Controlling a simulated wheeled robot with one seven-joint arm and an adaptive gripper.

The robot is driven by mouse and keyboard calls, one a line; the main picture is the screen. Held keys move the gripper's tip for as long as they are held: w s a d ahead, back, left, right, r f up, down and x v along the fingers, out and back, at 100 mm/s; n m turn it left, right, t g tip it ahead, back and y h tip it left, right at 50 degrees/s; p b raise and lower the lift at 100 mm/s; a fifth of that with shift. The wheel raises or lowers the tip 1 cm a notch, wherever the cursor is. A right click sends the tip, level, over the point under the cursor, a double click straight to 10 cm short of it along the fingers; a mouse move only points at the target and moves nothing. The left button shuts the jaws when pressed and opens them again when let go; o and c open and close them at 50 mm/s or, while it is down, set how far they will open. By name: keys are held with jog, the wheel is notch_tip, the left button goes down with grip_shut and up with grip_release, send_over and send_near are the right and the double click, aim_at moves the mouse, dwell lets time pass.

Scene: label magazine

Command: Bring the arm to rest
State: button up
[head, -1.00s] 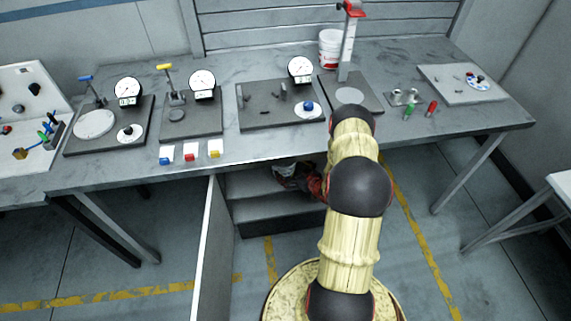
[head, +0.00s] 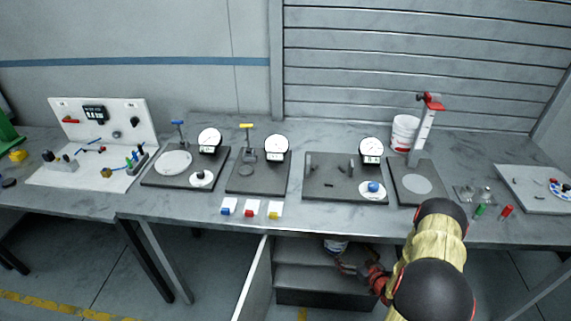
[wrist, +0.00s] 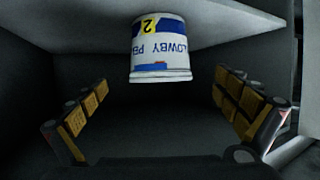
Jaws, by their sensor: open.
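My arm (head: 430,270) reaches from the lower right of the head view into an open cabinet under the bench. My gripper (head: 345,262) is small and partly hidden there, by a white and blue can (head: 335,247). In the wrist view my gripper (wrist: 160,92) has its two padded fingers spread wide, with nothing held between them. The can (wrist: 160,52) shows ahead, past the fingertips, against a pale shelf surface (wrist: 200,25). Its label, with a yellow patch and a "2", reads upside down in this view. The fingers look apart from the can.
The cabinet's open door (head: 256,283) stands left of the arm, and its shelves (head: 320,275) lie close around my gripper. The bench top (head: 330,215) is just above, carrying gauge stands, colored blocks, a white bucket (head: 404,132) and a red-topped column (head: 424,130).

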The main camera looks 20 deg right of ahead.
jog(key=s+f+m+g, duration=0.1)
jog(key=s+f+g, duration=0.4)
jog(key=s+f, duration=0.3)
jog(key=s+r+m+g, duration=0.1)
jog(key=s+m+g, duration=0.1)
jog(key=s+g, duration=0.4)
jog(key=s+a+r+g, duration=0.15)
jog(key=a+r, duration=0.35)
jog(key=r, duration=0.8)
jog(key=s+a+r+g, duration=0.15)
jog(key=a+r, duration=0.25)
jog(key=r, duration=0.9)
jog(key=s+a+r+n+t, duration=0.1)
jog(key=a+r+n+t, duration=0.1)
jog(key=a+r, duration=1.1)
jog(key=s+a+r+n+t+y, duration=0.1)
jog(key=a+r+t, duration=0.3)
jog(key=a+r, duration=0.9)
notch_tip(320, 180, up, 4)
jog(key=shift+s+n, duration=0.25)
jog(key=shift+n, duration=0.15)
jog(key=shift+a, duration=0.35)
